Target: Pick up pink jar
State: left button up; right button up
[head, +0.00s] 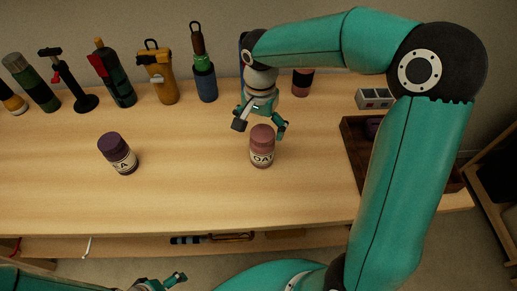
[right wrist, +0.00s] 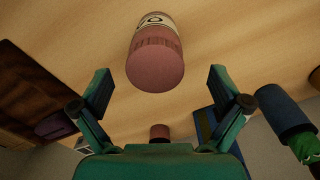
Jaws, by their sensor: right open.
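The pink jar (head: 262,147) stands upright on the wooden table, with a pale label that reads "OA". In the right wrist view the pink jar (right wrist: 156,55) appears ahead of and between the fingers, lid towards the camera. My right gripper (head: 260,127) is open and empty, just behind and above the jar in the head view. In the right wrist view its two fingers (right wrist: 160,90) are spread wide, and neither visibly touches the jar. Part of my left gripper (head: 174,281) shows at the bottom edge of the head view; its jaws cannot be made out.
A dark purple jar (head: 118,153) stands to the left. Several bottles and tools line the back, including a yellow one (head: 159,74) and a blue-green one (head: 204,78). A dark wooden tray (head: 352,160) lies at right. The table's front middle is clear.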

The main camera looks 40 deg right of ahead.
aim_at(262, 148)
jog(key=shift+s+d+f, duration=0.1)
jog(key=shift+f, duration=1.4)
jog(key=shift+d+f, duration=0.1)
jog(key=shift+f, duration=1.35)
jog(key=c, duration=1.5)
jog(key=shift+r, duration=0.1)
